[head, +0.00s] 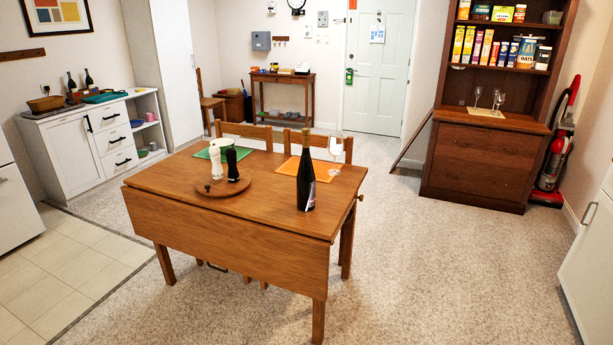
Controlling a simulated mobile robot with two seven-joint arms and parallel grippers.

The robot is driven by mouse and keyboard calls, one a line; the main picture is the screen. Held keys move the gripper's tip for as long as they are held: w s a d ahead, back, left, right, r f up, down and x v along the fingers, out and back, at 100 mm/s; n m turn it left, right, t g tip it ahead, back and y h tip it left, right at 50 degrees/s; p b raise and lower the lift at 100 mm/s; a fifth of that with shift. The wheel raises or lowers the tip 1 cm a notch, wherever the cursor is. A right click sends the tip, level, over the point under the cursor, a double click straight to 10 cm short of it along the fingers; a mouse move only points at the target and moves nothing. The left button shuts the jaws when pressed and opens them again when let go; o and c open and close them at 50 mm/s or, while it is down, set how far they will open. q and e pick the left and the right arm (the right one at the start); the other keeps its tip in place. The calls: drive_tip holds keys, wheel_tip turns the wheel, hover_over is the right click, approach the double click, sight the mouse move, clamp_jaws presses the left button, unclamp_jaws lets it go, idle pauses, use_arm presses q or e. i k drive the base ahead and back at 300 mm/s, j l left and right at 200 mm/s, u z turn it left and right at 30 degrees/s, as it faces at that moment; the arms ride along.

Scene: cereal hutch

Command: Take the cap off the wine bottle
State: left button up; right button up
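A dark wine bottle (306,178) with a pale label stands upright on the wooden drop-leaf table (262,208), near its right end. The bottle's neck and top are dark; whether a cap sits on it is too small to tell. Neither of my grippers shows in the head view.
A round board (208,192) on the table carries a white mill (215,162) and a black mill (232,164). A wine glass (335,152) stands behind the bottle, by an orange placemat (321,171). Chairs stand behind the table. Carpet (430,270) to the right is clear.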

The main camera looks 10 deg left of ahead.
sight(305, 178)
drive_tip(key=i+j+z, duration=0.2)
drive_tip(key=i+j, duration=0.7)
